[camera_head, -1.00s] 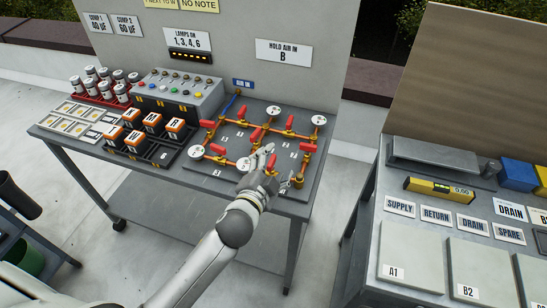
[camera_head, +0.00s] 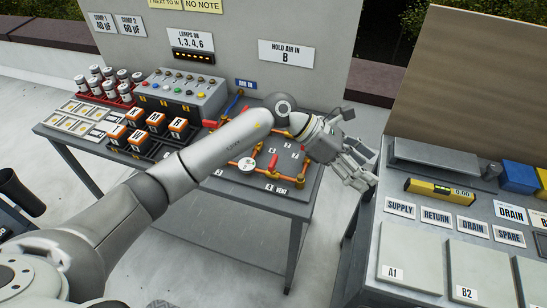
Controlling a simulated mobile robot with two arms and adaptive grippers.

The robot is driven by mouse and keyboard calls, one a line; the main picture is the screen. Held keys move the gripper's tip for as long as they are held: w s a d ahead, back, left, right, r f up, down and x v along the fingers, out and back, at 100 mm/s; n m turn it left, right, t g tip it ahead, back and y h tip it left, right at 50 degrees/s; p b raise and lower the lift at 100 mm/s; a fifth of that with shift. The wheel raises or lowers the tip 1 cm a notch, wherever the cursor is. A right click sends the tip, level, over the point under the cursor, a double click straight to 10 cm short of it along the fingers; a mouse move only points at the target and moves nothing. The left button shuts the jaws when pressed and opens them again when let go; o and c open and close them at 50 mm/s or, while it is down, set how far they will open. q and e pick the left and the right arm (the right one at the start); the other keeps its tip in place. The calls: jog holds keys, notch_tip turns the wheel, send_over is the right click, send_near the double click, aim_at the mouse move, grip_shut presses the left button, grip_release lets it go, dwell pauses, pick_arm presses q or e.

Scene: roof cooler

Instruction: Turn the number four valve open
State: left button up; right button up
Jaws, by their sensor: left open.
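The valve panel (camera_head: 305,172) lies on the left grey bench, with orange pipes, round gauges and red valve handles. One red handle (camera_head: 272,161) shows in front of my forearm, with a white gauge (camera_head: 246,165) to its left. My left arm crosses over the panel and hides much of it, including several handles. My left gripper (camera_head: 366,170) is open and empty, past the panel's right edge, over the gap between the benches. My right gripper is not in view.
A control box (camera_head: 180,92) with coloured buttons, orange-black blocks (camera_head: 156,122) and a red rack (camera_head: 104,97) of canisters stand left on the bench. The right bench holds a yellow level (camera_head: 438,188) and label plates (camera_head: 400,206), close to my left gripper.

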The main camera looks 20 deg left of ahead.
pick_arm(q)
jog(key=w+a+f+m+y, duration=0.1)
jog(key=w+a+y, duration=0.1)
jog(key=a+y, duration=0.3)
jog(key=w+a+f+m+y, duration=0.1)
jog(key=w+a+y, duration=0.1)
jog(key=a, duration=0.6)
jog(key=y, duration=0.5)
send_near(273, 160)
jog(key=shift+m, duration=0.3)
notch_tip(273, 160, down, 8)
jog(key=p, duration=0.3)
jog(key=shift+a+f, duration=0.1)
jog(key=shift+f, duration=0.05)
jog(key=shift+f+p, duration=0.35)
jog(key=shift+f, duration=0.15)
jog(key=c, duration=1)
